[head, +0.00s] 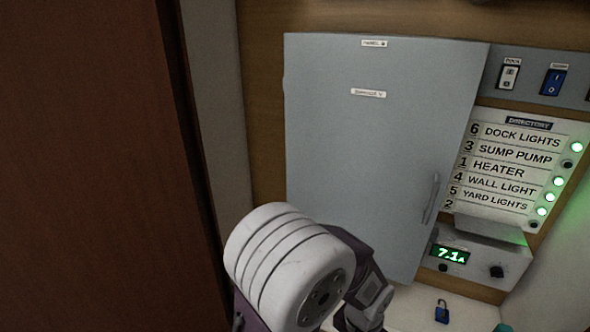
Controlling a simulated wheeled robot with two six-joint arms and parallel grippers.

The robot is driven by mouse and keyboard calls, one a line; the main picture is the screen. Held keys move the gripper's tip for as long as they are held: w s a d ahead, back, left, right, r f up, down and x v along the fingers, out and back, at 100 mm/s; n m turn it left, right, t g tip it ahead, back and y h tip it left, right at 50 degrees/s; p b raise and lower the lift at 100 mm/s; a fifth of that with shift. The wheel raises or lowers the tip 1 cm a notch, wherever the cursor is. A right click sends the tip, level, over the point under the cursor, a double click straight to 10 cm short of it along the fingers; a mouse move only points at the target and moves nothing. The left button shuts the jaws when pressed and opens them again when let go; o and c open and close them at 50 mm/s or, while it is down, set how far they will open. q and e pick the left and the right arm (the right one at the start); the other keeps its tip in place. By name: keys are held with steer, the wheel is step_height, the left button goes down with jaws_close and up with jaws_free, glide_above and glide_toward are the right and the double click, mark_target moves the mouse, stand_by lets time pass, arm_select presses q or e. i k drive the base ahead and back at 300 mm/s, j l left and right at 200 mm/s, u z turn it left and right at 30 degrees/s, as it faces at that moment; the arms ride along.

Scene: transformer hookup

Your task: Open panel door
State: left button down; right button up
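The panel door (365,135) is a large flat grey door with two small white labels near its top. It looks shut, with no gap visible along its edges. Its slim grey bar handle (432,198) is upright near the lower right edge, and nothing touches it. One of my arms, with a white ribbed joint and dark links, rises from the bottom middle and hides the door's lower left part. I see no gripper fingertips, so neither gripper is in view.
A blue padlock (441,315) sits on the pale surface below. A dark brown panel (90,160) fills the left.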

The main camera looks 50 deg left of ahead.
mark_target(375, 127)
steer(key=u, duration=1.25)
